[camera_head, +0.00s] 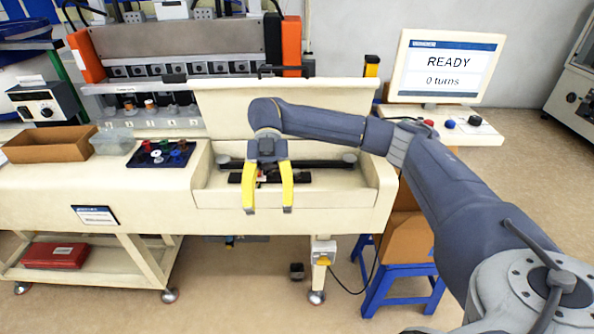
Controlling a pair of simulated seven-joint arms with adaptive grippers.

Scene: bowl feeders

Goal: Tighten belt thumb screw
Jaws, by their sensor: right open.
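My right gripper (268,198) has two yellow fingers, spread apart and pointing down, with nothing seen between their tips. It hangs over the recessed bay in the cream machine table. In the bay a dark belt assembly (318,164) runs left to right, with a short black block (303,176) below it, partly behind the fingers. A small reddish part shows between the fingers near the palm; I cannot tell if it is the thumb screw. The monitor (446,67) reads "READY" and "0 turns". My left gripper is not in view.
A black tray (137,161) of small coloured parts, a clear bin (112,143) and a brown box (50,146) stand on the table left of the bay. The raised cream panel (225,104) stands behind the bay. A button console (480,133) is at right.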

